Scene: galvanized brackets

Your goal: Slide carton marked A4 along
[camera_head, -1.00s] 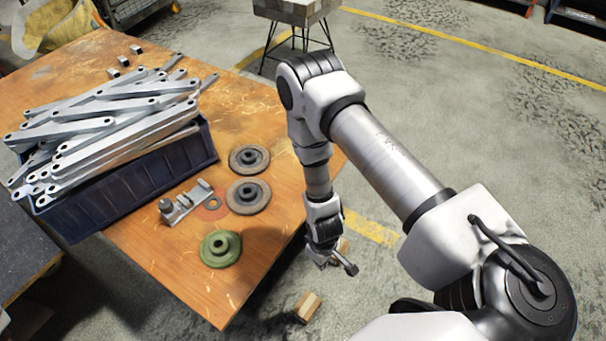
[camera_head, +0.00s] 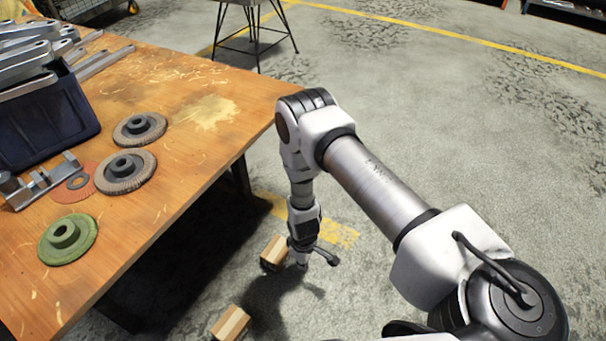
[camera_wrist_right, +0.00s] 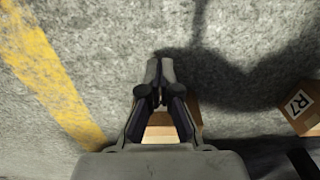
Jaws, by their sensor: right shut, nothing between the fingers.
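A small brown carton (camera_head: 274,253) stands on the concrete floor, just left of my right gripper (camera_head: 302,264) in the head view. My right gripper is shut and empty, pointing down close to the floor; I cannot tell whether it touches the carton. In the right wrist view its closed fingers (camera_wrist_right: 160,68) partly cover a carton (camera_wrist_right: 158,134) whose face shows no readable mark. Another carton, marked R7 (camera_wrist_right: 304,112), lies at the right edge there. The head view also shows a second carton (camera_head: 230,322) nearer the bottom. No A4 mark is readable. My left gripper is out of view.
A wooden table (camera_head: 190,140) stands at left, with grinding discs (camera_head: 124,172), a green disc (camera_head: 67,240) and a dark bin (camera_head: 48,122) of metal brackets. A yellow floor line (camera_wrist_right: 50,75) runs left of the gripper in the wrist view. Floor to the right is open.

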